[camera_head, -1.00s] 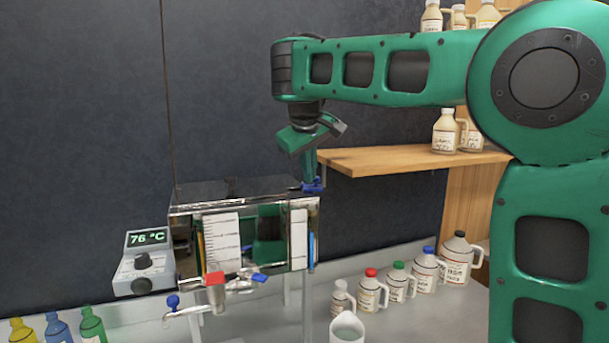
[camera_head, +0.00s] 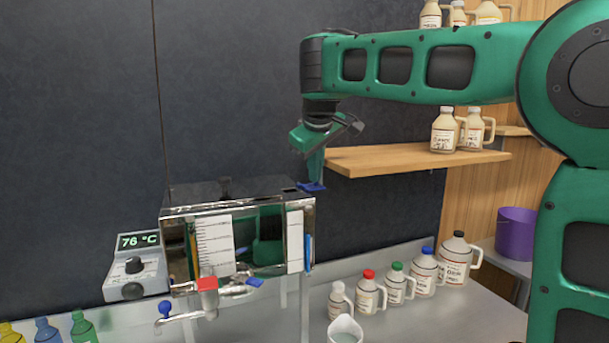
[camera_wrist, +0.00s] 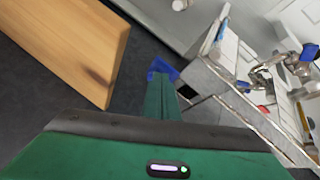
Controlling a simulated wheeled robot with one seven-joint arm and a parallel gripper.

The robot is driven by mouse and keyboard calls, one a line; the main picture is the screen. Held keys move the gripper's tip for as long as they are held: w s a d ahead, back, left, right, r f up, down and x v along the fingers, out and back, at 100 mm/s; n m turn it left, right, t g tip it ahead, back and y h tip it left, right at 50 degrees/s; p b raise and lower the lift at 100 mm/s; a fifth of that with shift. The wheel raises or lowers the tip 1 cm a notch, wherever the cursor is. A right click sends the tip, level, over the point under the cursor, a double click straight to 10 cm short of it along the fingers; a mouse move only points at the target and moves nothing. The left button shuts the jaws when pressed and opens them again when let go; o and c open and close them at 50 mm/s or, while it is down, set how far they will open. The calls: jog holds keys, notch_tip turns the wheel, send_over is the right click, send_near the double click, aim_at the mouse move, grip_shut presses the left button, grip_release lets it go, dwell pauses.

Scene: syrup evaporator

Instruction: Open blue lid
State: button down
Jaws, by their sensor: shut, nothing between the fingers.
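The blue lid (camera_head: 311,187) is a small flat piece at the top right corner of the metal evaporator box (camera_head: 240,204). It sticks out past the box's right edge, and a small dark opening shows to its left on the box top. My gripper (camera_head: 317,178) points down with its fingertips at the lid, shut and empty; whether they touch it is unclear. In the wrist view, the lid (camera_wrist: 162,68) shows at the tip of my green fingers (camera_wrist: 161,90), beside the box corner. The fingers hide part of it.
A wooden shelf (camera_head: 415,158) with jugs is close to the right of my gripper. Several syrup jugs (camera_head: 422,272) stand on the counter. A control box reading 76 °C (camera_head: 136,267) and a tap with a red handle (camera_head: 208,284) are at the box's left and front. A purple bucket (camera_head: 515,234) stands right.

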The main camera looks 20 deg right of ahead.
jog(key=shift+w+d, duration=0.1)
jog(key=shift+d, duration=0.2)
jog(key=shift+a, duration=0.1)
dwell(0.6)
